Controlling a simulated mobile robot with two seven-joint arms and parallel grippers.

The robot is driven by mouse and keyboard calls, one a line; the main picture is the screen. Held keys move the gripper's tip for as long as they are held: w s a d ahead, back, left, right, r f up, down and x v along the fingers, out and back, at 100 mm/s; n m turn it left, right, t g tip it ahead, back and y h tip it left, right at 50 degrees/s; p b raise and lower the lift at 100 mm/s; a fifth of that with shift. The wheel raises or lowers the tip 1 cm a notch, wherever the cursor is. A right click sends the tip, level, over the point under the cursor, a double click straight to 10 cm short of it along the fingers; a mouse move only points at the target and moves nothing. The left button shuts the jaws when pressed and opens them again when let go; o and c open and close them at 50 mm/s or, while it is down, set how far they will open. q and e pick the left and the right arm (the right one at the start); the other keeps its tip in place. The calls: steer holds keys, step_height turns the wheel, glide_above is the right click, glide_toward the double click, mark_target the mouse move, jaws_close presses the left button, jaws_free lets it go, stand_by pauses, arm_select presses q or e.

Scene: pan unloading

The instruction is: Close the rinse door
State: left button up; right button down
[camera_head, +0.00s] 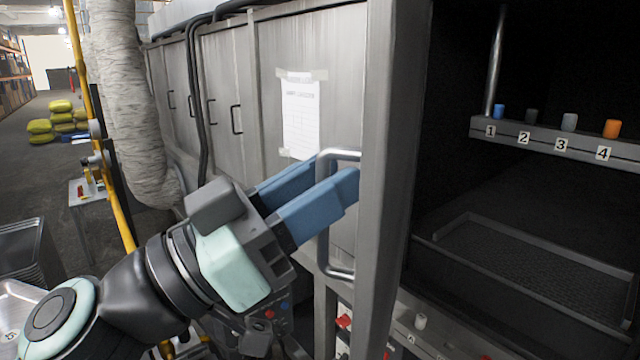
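My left gripper (338,178) reaches in from the lower left with its two blue fingers at a metal bar handle (322,245). The handle's upright bar passes between the fingers, the near finger in front of it, and the gap looks narrow. The handle sits beside a thick grey upright edge (390,150), next to a grey metal panel (345,60). To the right of that edge the dark chamber (530,200) is uncovered. Which panel is the rinse door is not marked in view. My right gripper is out of view.
Inside the chamber are a numbered ledge (550,135) with several small coloured pegs and a mesh-bottomed tray (535,250). A taped paper sheet (300,118) hangs on the panel. A wrapped duct (125,100) and yellow pole (85,90) stand left, with open floor beyond.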

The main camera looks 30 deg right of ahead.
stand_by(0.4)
arm_select(q)
steer(key=v, duration=1.3)
steer(key=shift+a, duration=0.2)
steer(key=shift+f, duration=0.1)
